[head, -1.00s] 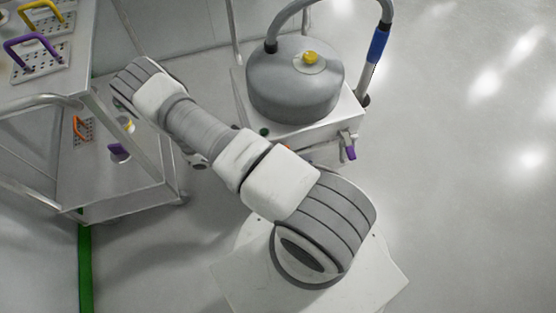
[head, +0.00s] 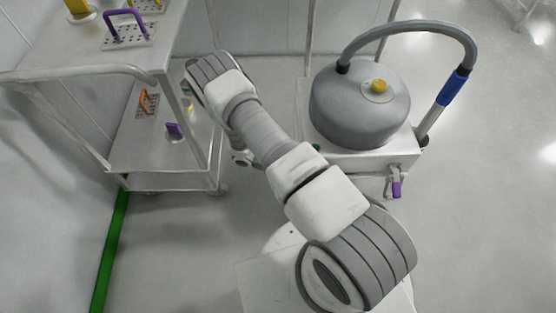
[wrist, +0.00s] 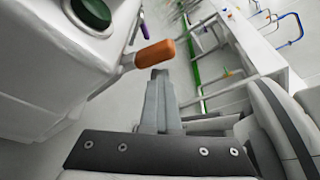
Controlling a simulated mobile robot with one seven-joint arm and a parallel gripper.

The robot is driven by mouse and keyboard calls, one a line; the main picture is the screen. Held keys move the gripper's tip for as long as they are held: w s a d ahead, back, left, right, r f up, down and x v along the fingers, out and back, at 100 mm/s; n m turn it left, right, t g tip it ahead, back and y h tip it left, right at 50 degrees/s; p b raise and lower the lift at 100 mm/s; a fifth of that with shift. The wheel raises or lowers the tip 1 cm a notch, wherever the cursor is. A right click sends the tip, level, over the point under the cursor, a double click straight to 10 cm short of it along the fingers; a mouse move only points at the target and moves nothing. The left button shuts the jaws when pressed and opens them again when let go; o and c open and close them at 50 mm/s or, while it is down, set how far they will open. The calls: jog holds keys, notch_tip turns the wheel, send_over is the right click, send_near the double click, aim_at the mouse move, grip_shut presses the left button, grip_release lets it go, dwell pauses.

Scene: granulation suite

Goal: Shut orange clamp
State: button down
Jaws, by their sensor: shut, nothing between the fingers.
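The orange clamp (wrist: 155,53) shows in the wrist view as a rounded orange handle sticking out from the side of a white housing (wrist: 50,60). My gripper (wrist: 160,75) is shut and empty. Its fingertips appear just below the orange handle in the picture; I cannot tell whether they touch it. In the head view my arm covers the gripper, and the orange clamp on the housing is not visible there.
A grey vessel (head: 345,112) with a yellow knob and hose stands on a white base with a purple handle (head: 396,189). A steel cart (head: 150,152) at left holds coloured handles, including an orange one (head: 148,103). Floor at right is clear.

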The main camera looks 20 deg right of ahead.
jog(key=p+v, duration=0.1)
jog(key=v, duration=1.5)
jog(key=shift+a, duration=0.1)
